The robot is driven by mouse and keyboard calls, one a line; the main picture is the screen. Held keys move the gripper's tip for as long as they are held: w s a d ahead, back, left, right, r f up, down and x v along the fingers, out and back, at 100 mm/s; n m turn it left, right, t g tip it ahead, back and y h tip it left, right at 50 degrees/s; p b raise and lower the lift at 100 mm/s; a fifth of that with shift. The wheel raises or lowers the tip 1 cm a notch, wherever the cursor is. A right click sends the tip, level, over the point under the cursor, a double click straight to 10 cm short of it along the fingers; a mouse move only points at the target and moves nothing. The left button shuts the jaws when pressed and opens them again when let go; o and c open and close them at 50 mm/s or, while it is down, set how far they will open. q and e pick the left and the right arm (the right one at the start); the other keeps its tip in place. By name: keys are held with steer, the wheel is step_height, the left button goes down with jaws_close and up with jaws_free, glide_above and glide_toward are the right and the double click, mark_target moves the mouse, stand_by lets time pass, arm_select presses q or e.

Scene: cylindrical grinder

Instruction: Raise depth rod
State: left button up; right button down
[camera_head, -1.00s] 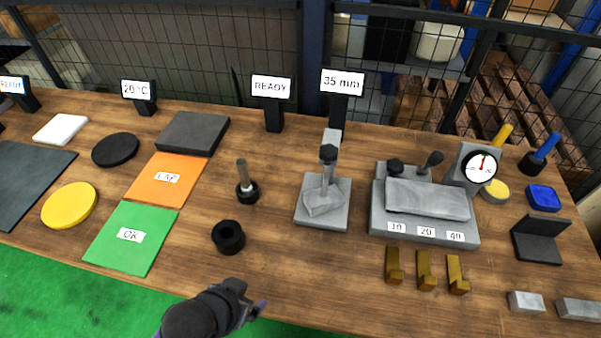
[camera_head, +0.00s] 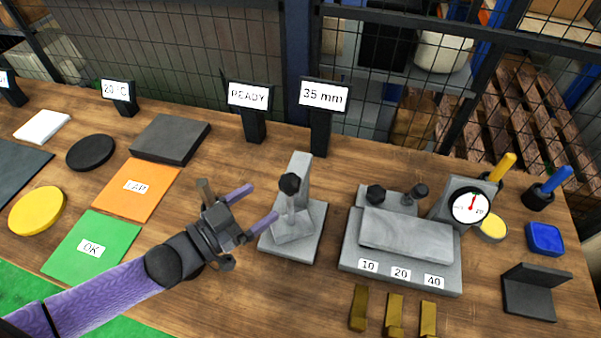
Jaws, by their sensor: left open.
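A grey stand (camera_head: 310,242) sits mid-table, with a square base, an upright column and a slim rod topped by a black knob (camera_head: 290,184). I take this as the depth rod. A sloped grey block is at the rod's foot; I cannot tell whether the rod touches it. My left gripper (camera_head: 262,204) comes in from the left with its two purple fingers apart and pointing at the rod. The fingertips are just left of the rod, with nothing between them. My right gripper is not in view.
A "35 mm" display (camera_head: 323,96) and a "READY" display (camera_head: 249,97) stand behind. A grey fixture (camera_head: 400,262) marked 10, 20, 40 is close on the right, with brass pieces (camera_head: 394,315) in front.

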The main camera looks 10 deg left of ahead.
mark_target(281, 188)
arm_select(q)
steer(key=b+x, duration=0.1)
steer(key=x, duration=0.7)
jaws_close()
steer(key=shift+r, duration=0.1)
